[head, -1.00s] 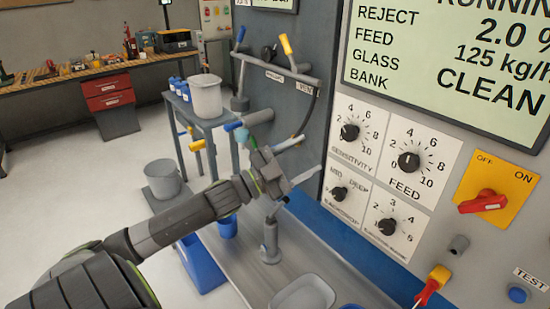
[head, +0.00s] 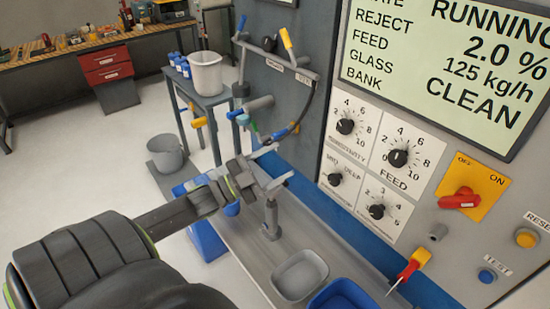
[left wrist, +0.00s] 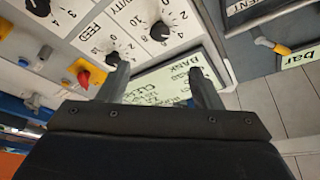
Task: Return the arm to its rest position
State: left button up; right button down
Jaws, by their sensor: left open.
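My left arm comes in from the lower left in the head view. Its left gripper (head: 272,168) hangs over the left part of the tray shelf, in front of the machine's front face. In the left wrist view its two fingers (left wrist: 160,85) stand apart with nothing between them. The control panel with its dials (head: 397,158) and the lit display (head: 460,60) lies to the right of the gripper, apart from it. My right gripper does not show.
A red power switch (head: 460,198) and a yellow-red screwdriver (head: 408,269) are at the right. A grey tray (head: 300,276) and a blue tray (head: 343,296) stand below. A side table holds a white bucket (head: 206,72); a grey bucket (head: 166,152) stands left. Open floor lies left.

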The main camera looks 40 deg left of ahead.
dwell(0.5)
pick_arm(q)
jog(key=s+d+f+n+g+y, duration=0.1)
jog(key=s+f+n+g+y, duration=0.2)
jog(key=f+n+y, duration=0.3)
jog(key=s+d+f+n+g+y, duration=0.1)
jog(key=s+f+n+g+y, duration=0.3)
jog(key=f, duration=0.4)
jog(key=s+d+f+n+g, duration=0.2)
jog(key=s+d+f+g, duration=0.15)
jog(key=s, duration=0.45)
jog(key=s+d+f+n+g, duration=0.2)
jog(key=s+g, duration=0.3)
jog(key=s, duration=0.3)
notch_tip(320, 180, down, 29)
jog(key=a+g+b, duration=0.2)
jog(key=b, duration=0.4)
jog(key=s+f+b, duration=0.2)
jog(key=s+f, duration=0.5)
jog(key=f, duration=0.3)
jog(key=s+d+f+b, duration=0.1)
jog(key=s+f+b, duration=0.1)
jog(key=s+f, duration=0.6)
notch_tip(320, 180, down, 4)
jog(key=shift+d+r+g, duration=0.2)
jog(key=shift+r+g, duration=0.05)
jog(key=shift+g, duration=0.1)
